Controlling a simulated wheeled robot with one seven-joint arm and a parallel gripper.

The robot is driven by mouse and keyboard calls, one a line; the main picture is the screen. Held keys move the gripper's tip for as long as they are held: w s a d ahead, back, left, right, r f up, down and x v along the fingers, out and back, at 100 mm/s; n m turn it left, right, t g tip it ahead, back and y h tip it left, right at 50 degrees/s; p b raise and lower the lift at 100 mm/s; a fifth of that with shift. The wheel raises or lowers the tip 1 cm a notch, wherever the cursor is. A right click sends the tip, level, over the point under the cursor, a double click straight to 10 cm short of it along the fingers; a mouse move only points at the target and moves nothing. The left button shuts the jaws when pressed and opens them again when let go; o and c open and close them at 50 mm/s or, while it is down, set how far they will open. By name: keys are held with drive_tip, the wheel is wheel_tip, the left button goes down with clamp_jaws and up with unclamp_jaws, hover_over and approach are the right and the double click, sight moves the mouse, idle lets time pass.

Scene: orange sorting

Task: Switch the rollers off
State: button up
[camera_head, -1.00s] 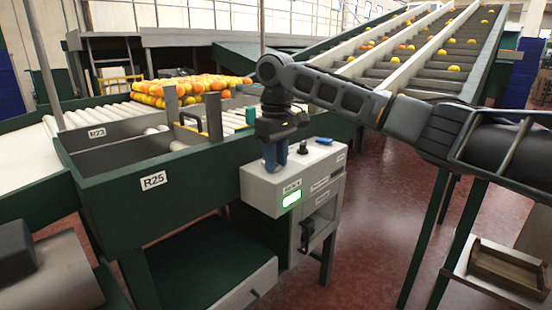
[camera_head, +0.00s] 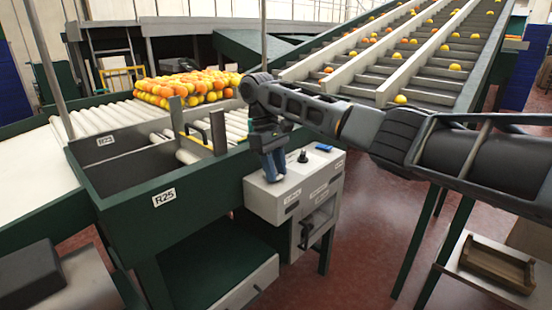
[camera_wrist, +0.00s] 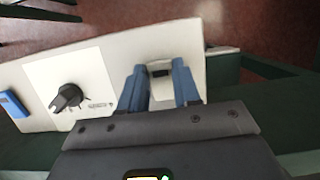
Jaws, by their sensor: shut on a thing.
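The pale control box (camera_head: 268,208) stands at the front of the roller line, and its top shows in the wrist view (camera_wrist: 30,95). My gripper (camera_head: 272,178) points down onto the left part of this top. In the wrist view my gripper's blue fingers (camera_wrist: 161,95) stand a little apart, shut on a switch (camera_wrist: 160,70) whose dark part shows between them. Most of the switch is hidden by the fingers. The indicator window (camera_head: 291,207) on the box's front is unlit. The white rollers (camera_head: 112,116) carry a heap of oranges (camera_head: 190,88) at their far end.
A black knob (camera_wrist: 68,97) and a blue item (camera_wrist: 13,104) sit on the same box top beside my gripper. A green bin marked R25 (camera_head: 130,215) stands to the left. Sloped conveyors (camera_head: 410,60) with scattered oranges rise behind. A wooden crate (camera_head: 497,265) lies at lower right.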

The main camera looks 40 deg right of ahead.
idle(0.3)
drive_tip(key=o, duration=1.1)
drive_tip(key=shift+c, duration=0.2)
drive_tip(key=shift+r, duration=0.1)
drive_tip(key=v, duration=0.7)
drive_tip(key=shift+w+r+p, duration=0.2)
drive_tip(key=shift+r+p, duration=0.1)
drive_tip(key=shift+p, duration=0.1)
drive_tip(key=shift+s, duration=0.1)
